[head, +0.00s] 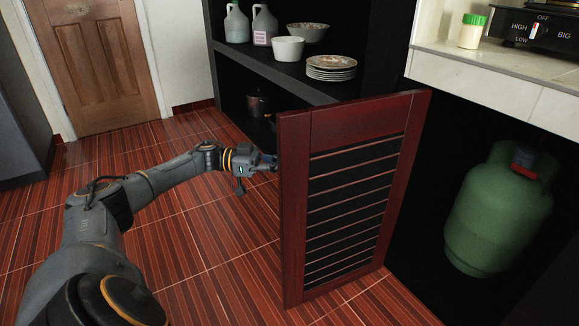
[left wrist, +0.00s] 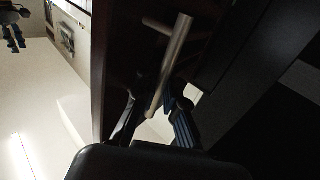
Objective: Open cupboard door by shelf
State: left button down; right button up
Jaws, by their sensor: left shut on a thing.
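The cupboard door (head: 295,210), dark red wood with slats, stands swung out from the cupboard under the counter, beside the shelf (head: 275,75). The cupboard inside is exposed, with a green gas cylinder (head: 498,215) in it. My left gripper (head: 268,164) is at the door's left edge, partly hidden behind it. In the left wrist view my left gripper (left wrist: 158,122) is shut around a metal bar handle (left wrist: 172,60) on the dark door panel (left wrist: 112,60). A small dark gripper with bluish fingers, seemingly my right gripper (left wrist: 15,42), shows at the top left there; its opening is unclear.
The shelf holds bowls (head: 289,48), stacked plates (head: 331,67), jugs (head: 264,24) and a dark pot (head: 257,101). A pale counter (head: 500,62) with a stove (head: 535,28) and a jar (head: 472,31) is at upper right. The tiled floor (head: 190,250) left of the door is free except for my arm.

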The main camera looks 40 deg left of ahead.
pick_arm(q)
jog(key=shift+s+a+f, duration=0.15)
jog(key=shift+f, duration=0.1)
jog(key=c, duration=1.7)
grip_release()
jog(key=shift+c, duration=0.2)
jog(key=shift+s+a+r, duration=0.15)
jog(key=shift+s, duration=0.05)
jog(key=v, duration=1.2)
jog(key=shift+a, duration=0.15)
